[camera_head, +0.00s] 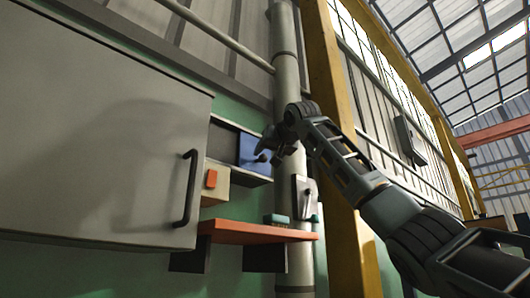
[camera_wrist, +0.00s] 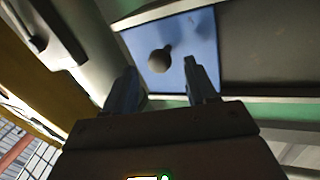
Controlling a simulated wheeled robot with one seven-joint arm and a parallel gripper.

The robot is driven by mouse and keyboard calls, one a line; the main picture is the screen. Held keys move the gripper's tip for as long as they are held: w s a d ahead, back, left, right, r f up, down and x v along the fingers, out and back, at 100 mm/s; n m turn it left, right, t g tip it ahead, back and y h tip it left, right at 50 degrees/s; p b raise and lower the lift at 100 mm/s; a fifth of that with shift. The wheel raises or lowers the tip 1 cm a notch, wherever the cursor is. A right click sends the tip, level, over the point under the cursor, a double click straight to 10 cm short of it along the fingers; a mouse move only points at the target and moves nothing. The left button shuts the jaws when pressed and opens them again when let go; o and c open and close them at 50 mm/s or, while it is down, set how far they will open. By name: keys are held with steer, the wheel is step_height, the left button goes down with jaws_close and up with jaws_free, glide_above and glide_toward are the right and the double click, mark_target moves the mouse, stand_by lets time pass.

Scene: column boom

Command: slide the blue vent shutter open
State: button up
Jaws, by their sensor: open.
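The blue vent shutter (camera_head: 250,150) is a flat panel at the right end of a dark framed opening (camera_head: 223,143) in the wall. A dark round knob (camera_head: 263,157) stands out from it. In the wrist view the blue shutter (camera_wrist: 195,45) lies ahead, and its knob (camera_wrist: 160,60) shows between the lines of my two fingers, nearer the left one. My gripper (camera_wrist: 165,85) is open and empty, with its fingers on either side of the knob's direction. I cannot tell the exact gap to the knob. In the head view my gripper (camera_head: 272,145) is just right of the shutter, partly hiding its edge.
A large grey cabinet door (camera_head: 110,130) with a dark handle (camera_head: 187,188) is left of the vent. An orange shelf (camera_head: 255,231) holding small teal items is below. A grey vertical pipe (camera_head: 287,70) and a yellow column (camera_head: 345,220) stand close to my arm.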

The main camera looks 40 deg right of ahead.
steer(key=shift+p+x, duration=0.35)
steer(key=shift+x, duration=0.9)
steer(key=shift+c, duration=0.5)
jaws_close()
